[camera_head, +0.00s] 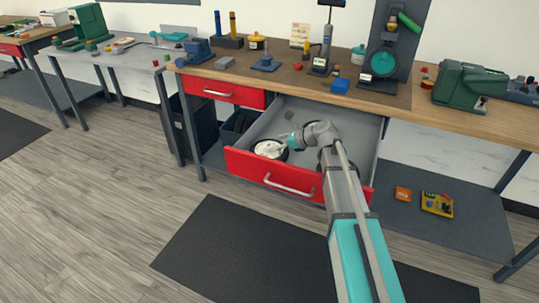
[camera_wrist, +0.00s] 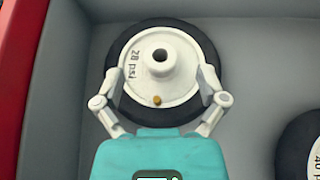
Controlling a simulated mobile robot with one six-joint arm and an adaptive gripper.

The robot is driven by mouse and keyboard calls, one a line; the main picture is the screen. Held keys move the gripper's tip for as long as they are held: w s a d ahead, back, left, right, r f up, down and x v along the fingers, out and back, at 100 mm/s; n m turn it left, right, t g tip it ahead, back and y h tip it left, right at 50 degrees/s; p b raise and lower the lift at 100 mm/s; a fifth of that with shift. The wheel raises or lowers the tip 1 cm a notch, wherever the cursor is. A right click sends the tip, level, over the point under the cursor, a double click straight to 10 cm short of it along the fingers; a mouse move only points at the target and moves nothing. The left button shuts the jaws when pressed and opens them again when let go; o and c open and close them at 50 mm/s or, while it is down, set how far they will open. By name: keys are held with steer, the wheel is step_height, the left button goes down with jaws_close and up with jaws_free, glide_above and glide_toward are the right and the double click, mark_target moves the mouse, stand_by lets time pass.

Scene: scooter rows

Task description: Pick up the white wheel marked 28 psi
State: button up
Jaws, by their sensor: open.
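The white wheel marked 28 psi (camera_wrist: 160,58) has a black tyre, a central hub hole and a small brass-coloured valve. It lies flat in the open drawer, and it also shows in the head view (camera_head: 268,149). My gripper (camera_wrist: 160,82) is open above the wheel, its two white fingers spread to either side of the white disc. The fingertips overlap the wheel's edge in the wrist view; I cannot tell whether they touch it. In the head view my gripper (camera_head: 287,143) reaches down into the drawer from the right.
The open drawer (camera_head: 240,160) has a red front and grey walls. A second wheel, marked 40 (camera_wrist: 308,150), lies at its right, partly cut off. The drawer's red front (camera_wrist: 22,70) is close on the left. The workbench (camera_head: 300,85) above carries several tools.

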mark_target(266, 146)
steer(key=shift+b+x, duration=0.6)
steer(key=shift+x, duration=1.05)
steer(key=shift+c, duration=0.2)
jaws_close()
